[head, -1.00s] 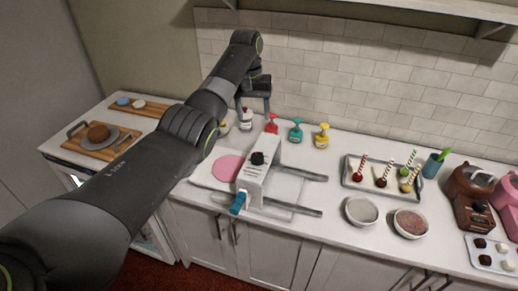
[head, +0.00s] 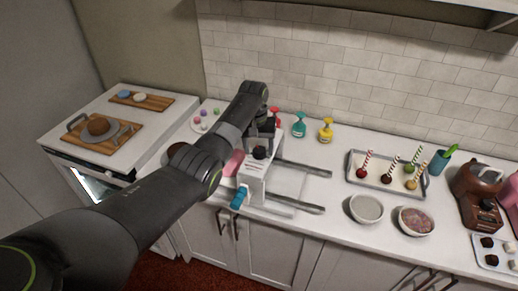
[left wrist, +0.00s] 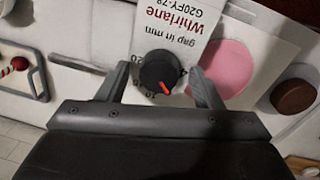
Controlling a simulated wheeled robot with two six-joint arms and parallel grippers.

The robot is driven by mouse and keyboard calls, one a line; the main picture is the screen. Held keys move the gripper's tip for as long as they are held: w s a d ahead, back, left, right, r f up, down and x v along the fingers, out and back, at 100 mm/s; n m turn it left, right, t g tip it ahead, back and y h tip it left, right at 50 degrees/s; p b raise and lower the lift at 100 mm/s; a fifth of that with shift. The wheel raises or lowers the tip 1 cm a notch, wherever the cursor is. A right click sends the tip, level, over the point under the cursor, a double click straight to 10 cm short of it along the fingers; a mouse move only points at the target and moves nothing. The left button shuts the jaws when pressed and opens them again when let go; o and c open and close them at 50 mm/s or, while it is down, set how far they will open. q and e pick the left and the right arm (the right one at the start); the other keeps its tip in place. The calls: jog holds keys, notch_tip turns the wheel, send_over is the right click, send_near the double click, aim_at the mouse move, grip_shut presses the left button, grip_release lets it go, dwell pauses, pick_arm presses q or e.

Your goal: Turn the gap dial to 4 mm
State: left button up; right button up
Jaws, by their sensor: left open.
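The white dough sheeter (head: 256,180) stands on the counter with its black gap dial (head: 259,153) on top. In the left wrist view the dial (left wrist: 158,70) shows a red pointer mark toward the bottom right. The panel beside it (left wrist: 172,28) reads "gap in mm" upside down, with scale numbers around the dial partly hidden; 20 is legible on the left. My left gripper (head: 262,141) is over the dial. In the left wrist view the open gripper (left wrist: 158,88) has one finger on each side of the dial, with visible gaps; contact is not seen. My right gripper is not in view.
The sheeter has a blue handle (head: 239,198) in front and pink dough (head: 233,163) at its left. Teal (head: 299,126) and yellow (head: 326,131) bottles stand behind. A tray of cake pops (head: 350,176) and two bowls are to the right. A wooden board (head: 75,140) is at left.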

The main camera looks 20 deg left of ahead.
pick_arm(q)
jog(key=c, duration=1)
jog(key=shift+o, duration=0.2)
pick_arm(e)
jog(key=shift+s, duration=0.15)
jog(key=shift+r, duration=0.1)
pick_arm(q)
jog(key=shift+r+n+p, duration=0.15)
jog(key=shift+n+p, duration=0.35)
jog(key=shift+p, duration=0.05)
jog(key=shift+n+p, duration=0.35)
jog(key=shift+n, duration=3.55)
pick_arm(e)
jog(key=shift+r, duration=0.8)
